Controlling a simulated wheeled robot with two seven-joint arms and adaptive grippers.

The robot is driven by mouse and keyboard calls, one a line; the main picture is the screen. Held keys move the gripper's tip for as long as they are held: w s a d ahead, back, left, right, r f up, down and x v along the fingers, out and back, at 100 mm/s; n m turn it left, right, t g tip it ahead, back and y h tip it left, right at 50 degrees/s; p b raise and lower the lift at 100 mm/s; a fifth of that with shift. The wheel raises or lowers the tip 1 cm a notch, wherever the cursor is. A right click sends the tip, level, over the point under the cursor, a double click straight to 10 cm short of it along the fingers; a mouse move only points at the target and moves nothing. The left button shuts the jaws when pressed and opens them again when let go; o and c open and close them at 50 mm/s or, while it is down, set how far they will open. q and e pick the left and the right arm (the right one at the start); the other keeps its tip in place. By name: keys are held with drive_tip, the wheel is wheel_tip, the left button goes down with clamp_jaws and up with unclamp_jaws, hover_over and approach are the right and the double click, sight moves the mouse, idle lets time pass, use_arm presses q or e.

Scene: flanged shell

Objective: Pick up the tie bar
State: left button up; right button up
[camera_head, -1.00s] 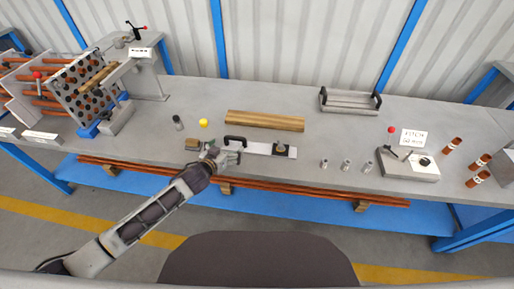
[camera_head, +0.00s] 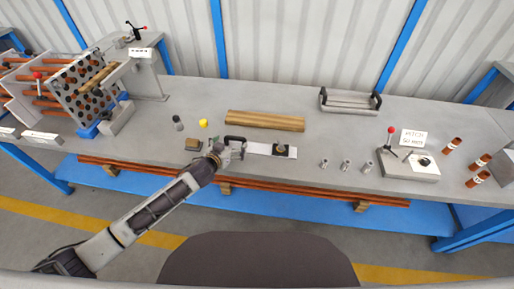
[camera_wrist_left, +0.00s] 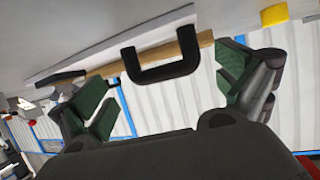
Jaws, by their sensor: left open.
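The tie bar seems to be the flat grey bar (camera_head: 258,149) lying along the bench, with a black U-shaped handle (camera_head: 236,139) at its left end and a dark block (camera_head: 280,149) near its right end. My left gripper (camera_head: 238,150) is at the handle end, partly covering the bar. In the left wrist view the handle (camera_wrist_left: 162,75) stands between the spread green-padded fingers of my left gripper (camera_wrist_left: 168,92), and they look apart from it. The left gripper is open and empty. My right gripper is not in view.
A long wooden block (camera_head: 265,121) lies behind the bar. A small wooden block (camera_head: 192,143), a yellow knob (camera_head: 203,123) and a dark cylinder (camera_head: 178,123) are to the left. Several small metal cylinders (camera_head: 346,166) and a lever plate (camera_head: 408,168) stand to the right.

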use_arm(q)
drive_tip(key=shift+x, duration=2.15)
drive_tip(key=shift+r, duration=0.15)
drive_tip(key=c, duration=1.3)
drive_tip(key=shift+d+r, duration=0.1)
drive_tip(key=shift+c, duration=0.3)
